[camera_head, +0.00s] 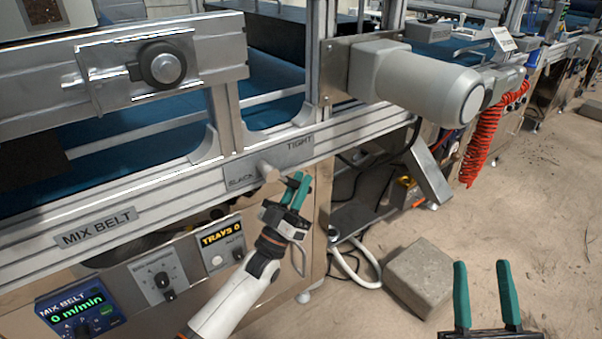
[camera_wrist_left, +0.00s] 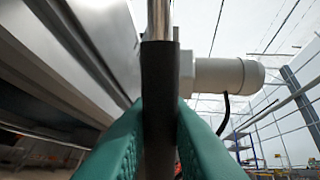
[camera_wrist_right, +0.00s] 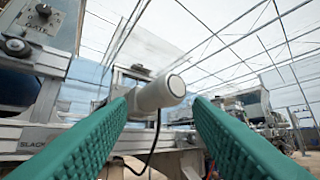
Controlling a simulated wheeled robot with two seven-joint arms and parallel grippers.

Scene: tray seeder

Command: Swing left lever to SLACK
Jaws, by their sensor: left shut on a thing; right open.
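The left lever's light hub (camera_head: 267,172) sits on the metal plate (camera_head: 294,153), which reads SLACK at its left end and TIGHT at its right. My left gripper (camera_head: 297,187) is just right of and below the hub, at the lever. In the left wrist view the lever's black grip (camera_wrist_left: 159,85) stands between the two green fingers, which are shut on it, with a bright metal rod above. The lever's exact angle is hard to see in the head view. My right gripper (camera_head: 484,290) is open and empty, over the floor at lower right.
A grey motor cylinder (camera_head: 420,82) juts out right of the plate. Below the rail are the MIX BELT display (camera_head: 80,305) and TRAYS panel (camera_head: 221,245). A concrete block (camera_head: 420,277) lies on the floor near a white hose (camera_head: 352,265). Floor at right is open.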

